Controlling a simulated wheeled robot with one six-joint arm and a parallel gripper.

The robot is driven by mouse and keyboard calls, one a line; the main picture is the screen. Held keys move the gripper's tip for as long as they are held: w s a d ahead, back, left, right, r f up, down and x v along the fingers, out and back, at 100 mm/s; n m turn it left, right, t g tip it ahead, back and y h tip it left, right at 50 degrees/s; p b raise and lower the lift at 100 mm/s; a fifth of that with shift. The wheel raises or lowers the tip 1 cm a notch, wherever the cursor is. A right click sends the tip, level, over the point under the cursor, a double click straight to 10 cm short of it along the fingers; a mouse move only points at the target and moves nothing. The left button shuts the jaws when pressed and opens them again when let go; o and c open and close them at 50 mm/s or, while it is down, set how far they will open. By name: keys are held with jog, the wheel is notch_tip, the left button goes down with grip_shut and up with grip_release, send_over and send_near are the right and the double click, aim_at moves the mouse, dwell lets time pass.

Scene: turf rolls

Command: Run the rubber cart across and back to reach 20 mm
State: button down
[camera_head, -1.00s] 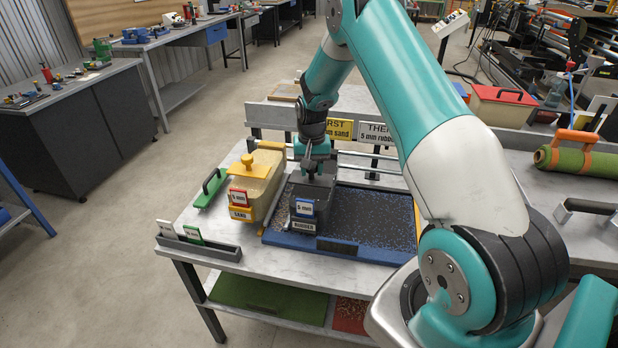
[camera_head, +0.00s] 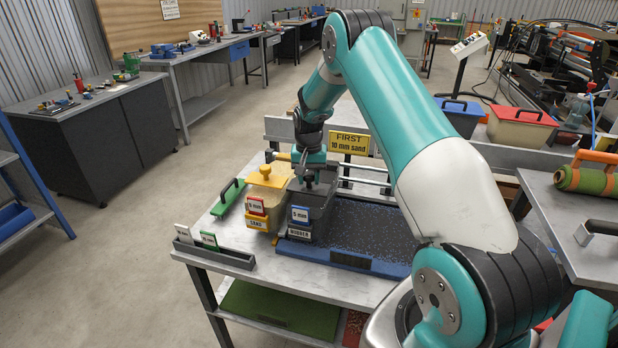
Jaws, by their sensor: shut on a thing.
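The dark grey rubber cart (camera_head: 317,215), with a "RUBBER" label and a blue-framed "5 mm" tag (camera_head: 300,214), stands at the left end of the blue-framed tray (camera_head: 345,257). Dark speckled granules (camera_head: 370,228) cover the tray bed to its right. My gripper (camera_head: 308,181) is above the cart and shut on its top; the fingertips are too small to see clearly. The yellow-lidded sand cart (camera_head: 264,190), with a red-framed tag, stands close to the left of the rubber cart. The right part of the tray is hidden behind my arm.
A yellow sign (camera_head: 349,145) reads "FIRST 10 mm sand". A grey holder (camera_head: 215,254) with white and green tags stands at the front left of the table. A green-handled board (camera_head: 229,197) lies left of the sand cart. A red-lidded bin (camera_head: 521,122) is behind.

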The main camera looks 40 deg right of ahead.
jog(key=c, duration=0.7)
grip_release()
jog(key=shift+w+a, duration=0.25)
jog(key=shift+w, duration=0.05)
jog(key=shift+c, duration=0.2)
jog(key=shift+s+d, duration=0.1)
jog(key=shift+r, duration=0.25)
notch_tip(320, 180, up, 17)
jog(key=b, duration=0.3)
jog(key=shift+b, duration=0.35)
